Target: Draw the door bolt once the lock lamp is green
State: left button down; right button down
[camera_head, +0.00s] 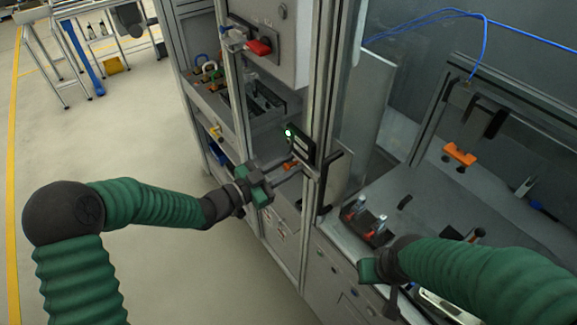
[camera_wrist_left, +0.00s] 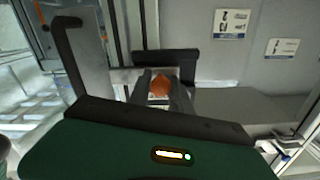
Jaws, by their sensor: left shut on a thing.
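The door lock (camera_head: 302,146) is a dark box on the door frame, and its lamp (camera_head: 289,133) is lit green. The orange bolt knob (camera_head: 290,165) is just below the lock. My left gripper (camera_head: 284,170) is shut on this knob. In the left wrist view the orange knob (camera_wrist_left: 160,86) sits between the two dark fingers, which hide its sides. My right gripper (camera_head: 378,272) is low over the front edge of the bench, seen from behind; its fingers are not clear enough to tell their state.
A black door handle (camera_wrist_left: 70,50) stands close beside the knob. A red switch (camera_head: 258,47) is on the grey cabinet above. The bench (camera_head: 350,243) inside the cell holds metal clamps (camera_head: 367,218) and an orange-tipped fixture (camera_head: 459,154).

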pick_arm(q)
jog(key=shift+s+a+f, duration=0.1)
jog(key=shift+f, duration=0.35)
dwell(0.3)
jog(key=shift+w+a+r, duration=0.1)
jog(key=shift+w+a, duration=0.6)
jog(key=shift+w, duration=0.2)
jog(key=shift+w+a, duration=0.65)
jog(key=shift+w, duration=0.2)
jog(key=c, duration=1.5)
grip_release()
jog(key=shift+o, duration=1.6)
jog(key=shift+w+a+r, duration=0.1)
jog(key=shift+w+a, duration=0.05)
jog(key=shift+a, duration=0.05)
jog(key=b+v, duration=0.3)
jog(key=v, duration=1.4)
